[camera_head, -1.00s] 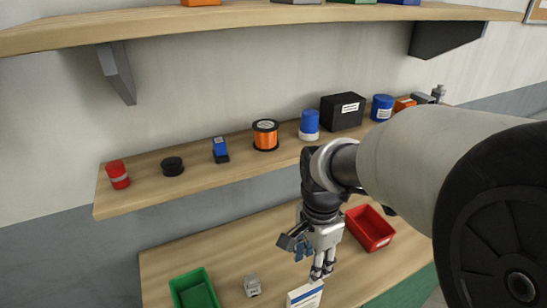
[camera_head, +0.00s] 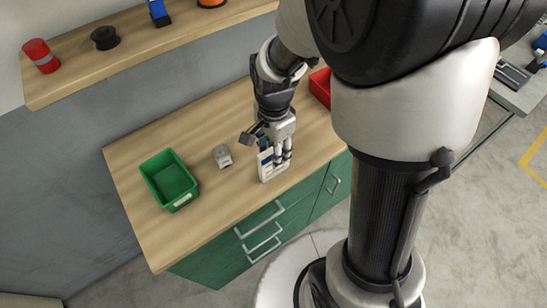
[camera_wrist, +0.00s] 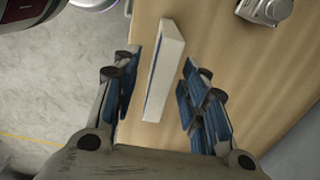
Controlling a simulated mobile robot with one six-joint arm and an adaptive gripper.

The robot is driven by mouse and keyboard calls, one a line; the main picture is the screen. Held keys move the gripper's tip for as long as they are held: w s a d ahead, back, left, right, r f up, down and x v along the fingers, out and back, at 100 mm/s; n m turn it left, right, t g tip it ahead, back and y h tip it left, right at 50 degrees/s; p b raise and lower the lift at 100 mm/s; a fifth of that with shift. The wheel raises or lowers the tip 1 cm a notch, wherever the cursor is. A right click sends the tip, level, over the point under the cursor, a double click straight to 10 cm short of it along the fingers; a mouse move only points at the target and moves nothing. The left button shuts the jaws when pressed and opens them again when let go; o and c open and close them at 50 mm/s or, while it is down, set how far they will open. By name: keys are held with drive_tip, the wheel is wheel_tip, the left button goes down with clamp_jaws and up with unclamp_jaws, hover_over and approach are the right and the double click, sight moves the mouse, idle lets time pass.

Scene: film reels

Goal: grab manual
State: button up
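The manual is a thin white block with a blue band. It stands on the wooden worktop near its front edge, partly hidden by my fingers in the head view (camera_head: 266,176). In the wrist view the manual (camera_wrist: 164,70) stands on edge between my fingers. My gripper (camera_head: 274,154) points down over the manual. Its blue-padded fingers in the wrist view (camera_wrist: 160,80) are spread on either side of it, with a gap on both sides. The gripper is open and holds nothing.
A small grey device (camera_head: 222,156) sits left of the manual, and a green bin (camera_head: 170,180) farther left. A red bin (camera_head: 320,86) is behind on the right. A shelf (camera_head: 130,58) with spools runs above the worktop. Green drawers (camera_head: 262,238) are below.

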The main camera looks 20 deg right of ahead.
wheel_tip(320, 180, down, 5)
drive_tip(key=shift+w+d+r+b, duration=0.1)
drive_tip(key=shift+b, duration=0.85)
drive_tip(key=shift+r, duration=0.1)
drive_tip(key=shift+c, duration=0.4)
clamp_jaws()
